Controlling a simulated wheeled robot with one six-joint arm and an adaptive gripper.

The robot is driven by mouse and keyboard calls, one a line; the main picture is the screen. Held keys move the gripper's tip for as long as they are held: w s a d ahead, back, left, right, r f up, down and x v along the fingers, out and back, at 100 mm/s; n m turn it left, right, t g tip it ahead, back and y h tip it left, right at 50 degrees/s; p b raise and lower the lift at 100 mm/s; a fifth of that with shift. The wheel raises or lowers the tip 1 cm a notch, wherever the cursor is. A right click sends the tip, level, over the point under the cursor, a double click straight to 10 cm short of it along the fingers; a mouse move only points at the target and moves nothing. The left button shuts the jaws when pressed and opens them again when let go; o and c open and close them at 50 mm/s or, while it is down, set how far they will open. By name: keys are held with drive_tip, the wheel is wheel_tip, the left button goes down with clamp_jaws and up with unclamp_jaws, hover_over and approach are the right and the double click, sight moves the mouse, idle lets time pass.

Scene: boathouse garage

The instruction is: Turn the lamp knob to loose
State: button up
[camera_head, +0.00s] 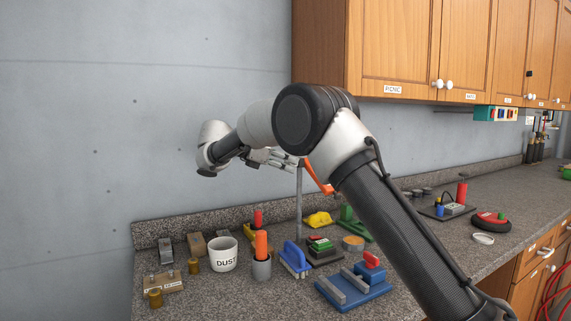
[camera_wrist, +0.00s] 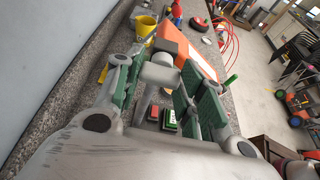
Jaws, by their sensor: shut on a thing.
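The lamp stands on the counter. It has a thin grey post (camera_head: 299,205) and an orange head (camera_head: 319,177) tilted down to the right. In the wrist view the orange head (camera_wrist: 188,58) lies just beyond my fingers. The grey lamp knob (camera_wrist: 160,72) sits at the top of the post, between my green-padded fingers. My gripper (camera_head: 293,161) is level at the post's top and is shut on the knob; it also shows in the wrist view (camera_wrist: 158,82). The knob is hidden in the head view, and I cannot read its setting.
Below are a blue-handled brush (camera_head: 295,258), a grey cup with an orange handle (camera_head: 261,262), a white DUST mug (camera_head: 223,254) and a blue fixture (camera_head: 352,291). A wall (camera_head: 150,110) rises behind. Wooden cabinets (camera_head: 430,45) hang at upper right. The counter is crowded below the lamp.

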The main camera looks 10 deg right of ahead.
idle(0.3)
drive_tip(key=o, duration=1)
drive_tip(key=v, duration=1.2)
drive_tip(key=shift+r, duration=0.1)
